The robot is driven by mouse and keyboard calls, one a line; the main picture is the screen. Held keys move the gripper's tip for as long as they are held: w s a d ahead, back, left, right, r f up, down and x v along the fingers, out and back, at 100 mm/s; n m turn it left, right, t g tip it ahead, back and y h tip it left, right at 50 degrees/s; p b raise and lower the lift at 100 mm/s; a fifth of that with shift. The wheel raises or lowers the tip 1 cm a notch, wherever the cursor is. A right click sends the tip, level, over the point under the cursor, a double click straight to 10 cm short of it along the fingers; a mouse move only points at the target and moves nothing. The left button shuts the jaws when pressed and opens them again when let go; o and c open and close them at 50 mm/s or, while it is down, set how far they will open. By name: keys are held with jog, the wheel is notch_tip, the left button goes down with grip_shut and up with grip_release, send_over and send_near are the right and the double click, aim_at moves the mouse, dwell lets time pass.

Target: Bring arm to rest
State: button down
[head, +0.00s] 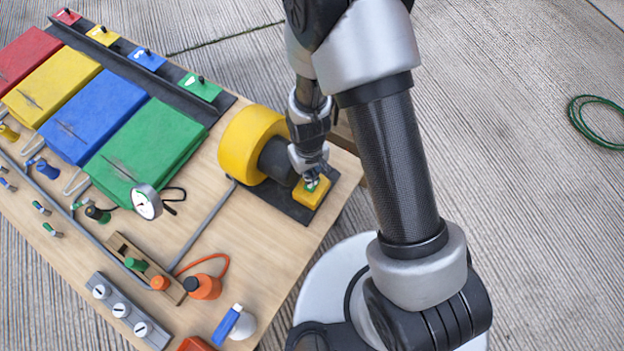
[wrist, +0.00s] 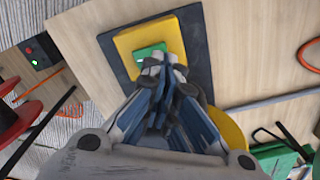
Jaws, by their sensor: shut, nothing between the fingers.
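My arm (head: 395,150) reaches out over the wooden table from the right. My gripper (head: 312,183) is shut and empty, its fingers pointing down at a yellow box (head: 303,195) at the table's right side. In the wrist view the closed fingertips (wrist: 162,63) are at a green button (wrist: 150,53) on the yellow box (wrist: 133,42). They partly hide the button, and I cannot tell whether they touch it. The box sits on a dark base plate (head: 291,206) beside a yellow round blower (head: 238,143).
A green coil (head: 597,121) lies on open floor at right. A red reel (wrist: 12,110) shows in the wrist view.

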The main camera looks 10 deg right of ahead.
jog(key=shift+r+p, duration=0.4)
jog(key=shift+r, duration=0.4)
jog(key=d+r+m+t, duration=0.1)
jog(key=d+r, duration=0.2)
jog(key=r, duration=0.8)
jog(key=d+r+m+t, duration=0.1)
jog(key=d+r, duration=0.1)
jog(key=r, duration=0.9)
jog(key=s+d+r+m+t, duration=0.1)
jog(key=s+d+r, duration=0.2)
jog(key=s+r, duration=0.3)
jog(key=s+d+r+m+t, duration=0.1)
jog(key=s+d+r, duration=0.2)
jog(key=s+r, duration=0.4)
jog(key=shift+s+t, duration=0.3)
jog(key=shift+w+r, duration=0.1)
jog(key=shift+r, duration=0.05)
